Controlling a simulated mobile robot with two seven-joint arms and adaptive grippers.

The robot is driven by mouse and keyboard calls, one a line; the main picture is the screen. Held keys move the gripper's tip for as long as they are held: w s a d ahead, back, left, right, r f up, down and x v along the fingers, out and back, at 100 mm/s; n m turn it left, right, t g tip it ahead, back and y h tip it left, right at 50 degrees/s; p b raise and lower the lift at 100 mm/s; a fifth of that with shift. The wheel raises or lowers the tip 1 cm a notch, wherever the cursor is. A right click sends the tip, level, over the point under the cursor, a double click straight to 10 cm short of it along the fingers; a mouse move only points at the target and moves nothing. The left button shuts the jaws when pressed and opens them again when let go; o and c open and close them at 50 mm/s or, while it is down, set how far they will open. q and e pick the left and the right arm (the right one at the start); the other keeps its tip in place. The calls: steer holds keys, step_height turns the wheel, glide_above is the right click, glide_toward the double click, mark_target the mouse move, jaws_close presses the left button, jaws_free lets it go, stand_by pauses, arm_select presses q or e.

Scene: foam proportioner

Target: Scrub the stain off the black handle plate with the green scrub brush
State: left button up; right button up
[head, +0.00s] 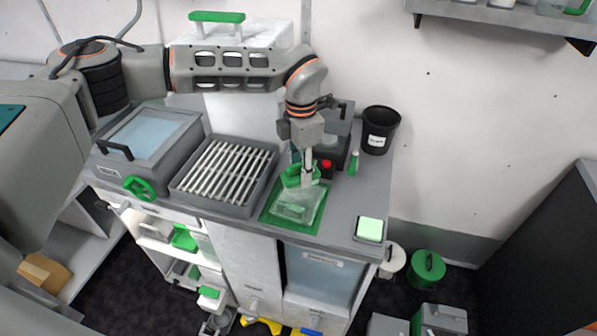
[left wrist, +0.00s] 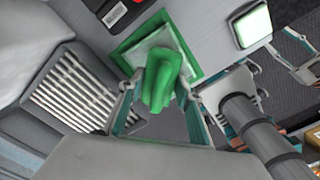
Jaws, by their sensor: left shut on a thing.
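My left gripper (head: 306,176) points down over the green mat (head: 266,214) on the counter. It is shut on a green piece (head: 293,179), which looks like the green scrub brush. In the left wrist view the green piece (left wrist: 160,82) stands between the fingers. A pale translucent tray-like thing (head: 295,207) lies below it on the mat; I cannot tell whether they touch. A black handle (head: 115,149) shows on the front of the grey lidded box at the left. I cannot tell whether it is the handle plate, and I see no clear stain. My right gripper is not in view.
A grey tray with a slatted rack (head: 222,208) stands left of the mat. A dark device with a red knob (head: 326,164), a small green bottle (head: 353,162) and a black bin (head: 380,130) stand behind. A pale green pad (head: 370,229) lies at the front right corner.

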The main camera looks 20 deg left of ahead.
arm_select(q)
steer(key=shift+d+r, duration=0.1)
steer(key=shift+r, duration=1.1)
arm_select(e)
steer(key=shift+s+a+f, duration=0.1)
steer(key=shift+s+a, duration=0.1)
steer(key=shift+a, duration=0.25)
